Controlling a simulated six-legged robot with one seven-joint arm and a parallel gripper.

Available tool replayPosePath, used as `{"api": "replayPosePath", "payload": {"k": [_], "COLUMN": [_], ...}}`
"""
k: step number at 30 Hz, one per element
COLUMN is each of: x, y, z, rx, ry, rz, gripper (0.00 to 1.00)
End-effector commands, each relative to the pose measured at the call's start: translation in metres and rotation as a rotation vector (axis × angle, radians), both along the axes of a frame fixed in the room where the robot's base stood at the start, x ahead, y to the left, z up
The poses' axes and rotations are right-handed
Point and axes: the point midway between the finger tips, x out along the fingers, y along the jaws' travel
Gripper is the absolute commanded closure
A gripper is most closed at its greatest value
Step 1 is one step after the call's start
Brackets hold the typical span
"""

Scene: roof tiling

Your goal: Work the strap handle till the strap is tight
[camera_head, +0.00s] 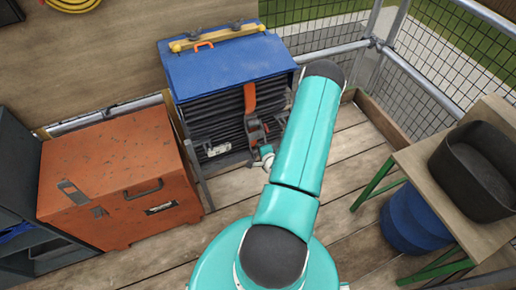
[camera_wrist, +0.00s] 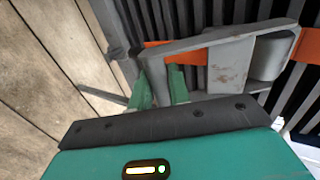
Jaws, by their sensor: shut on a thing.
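The orange strap (camera_head: 250,96) runs down the front of a stack of dark tiles (camera_head: 215,121) under a blue cover (camera_head: 225,66). The strap's grey metal ratchet (camera_head: 255,130) sits on it, low on the stack's front. In the wrist view the worn grey strap handle (camera_wrist: 215,42) reaches from the ratchet at the right towards my gripper (camera_wrist: 161,88). My gripper's two green fingers are shut on the handle's near end. In the head view my gripper (camera_head: 266,153) shows small beside the ratchet, partly hidden by my arm.
An orange toolbox (camera_head: 118,165) stands left of the stack. A workbench (camera_head: 425,160) with a black tub (camera_head: 478,170) stands at the right, with a blue drum (camera_head: 412,220) under it. Mesh railing (camera_head: 440,75) closes the back right. Wooden floor (camera_head: 345,150) is clear between stack and bench.

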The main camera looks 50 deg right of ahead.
Motion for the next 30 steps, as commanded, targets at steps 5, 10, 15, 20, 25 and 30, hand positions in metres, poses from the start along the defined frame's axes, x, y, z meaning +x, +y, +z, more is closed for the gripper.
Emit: {"api": "replayPosePath", "payload": {"k": [5,10,15,20,25,30], "x": [-0.012,-0.023,-0.031,-0.036,-0.041,-0.042], "y": [0.007,0.013,0.017,0.020,0.023,0.024], "z": [0.016,0.031,0.048,0.063,0.076,0.087], "rx": [0.081,0.163,0.244,0.318,0.330,0.328], "ry": [0.144,0.281,0.419,0.541,0.555,0.554], "rz": [0.001,0.000,-0.001,-0.001,-0.003,-0.002], "gripper": [1.00,1.00,1.00,1.00,1.00,1.00]}}
